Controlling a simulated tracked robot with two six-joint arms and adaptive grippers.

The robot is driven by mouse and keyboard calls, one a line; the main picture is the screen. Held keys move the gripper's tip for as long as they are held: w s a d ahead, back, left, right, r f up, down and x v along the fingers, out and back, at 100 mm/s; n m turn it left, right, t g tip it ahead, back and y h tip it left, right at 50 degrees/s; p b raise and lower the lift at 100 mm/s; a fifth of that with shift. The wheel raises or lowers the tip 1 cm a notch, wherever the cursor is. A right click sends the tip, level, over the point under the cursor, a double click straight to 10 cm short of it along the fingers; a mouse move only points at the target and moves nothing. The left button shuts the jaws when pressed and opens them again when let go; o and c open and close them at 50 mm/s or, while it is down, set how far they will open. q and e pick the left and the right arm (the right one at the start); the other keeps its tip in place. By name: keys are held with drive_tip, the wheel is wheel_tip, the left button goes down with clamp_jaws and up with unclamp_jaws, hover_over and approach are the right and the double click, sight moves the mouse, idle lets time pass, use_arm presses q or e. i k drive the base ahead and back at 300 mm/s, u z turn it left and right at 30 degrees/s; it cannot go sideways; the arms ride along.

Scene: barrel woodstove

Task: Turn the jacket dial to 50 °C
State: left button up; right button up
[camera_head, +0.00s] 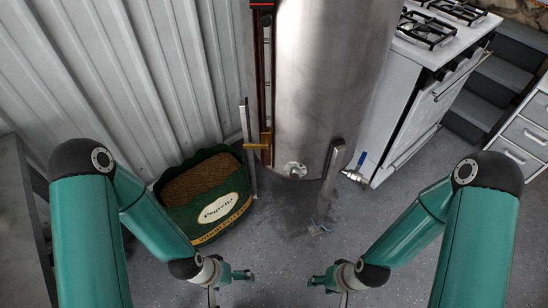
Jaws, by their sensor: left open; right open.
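A tall steel tank (325,80) stands in the middle of the head view. A small pale round fitting (295,169) sits low on its front; I cannot tell whether it is the jacket dial, and no scale or number is readable. A sight tube with a brass-coloured fitting (262,142) runs down its left side. My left gripper (230,287) is open and empty, low in the view, in front of the tank and apart from it. My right gripper (328,289) is open and empty to its right, also apart from the tank.
A green pellet sack (213,213) stands left of the tank by the corrugated wall (120,80). A blue-handled valve (357,170) sticks out at the lower right. Metal legs (328,183) flank the tank. A white stove (405,95) stands right. The floor ahead is mostly clear.

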sight(295, 173)
drive_tip(key=z, duration=2.55)
drive_tip(key=i, duration=0.15)
drive_tip(key=u, duration=4.05)
drive_tip(key=k, duration=1.1)
drive_tip(key=z, duration=0.6)
drive_tip(key=i, duration=1)
drive_tip(key=z, duration=0.1)
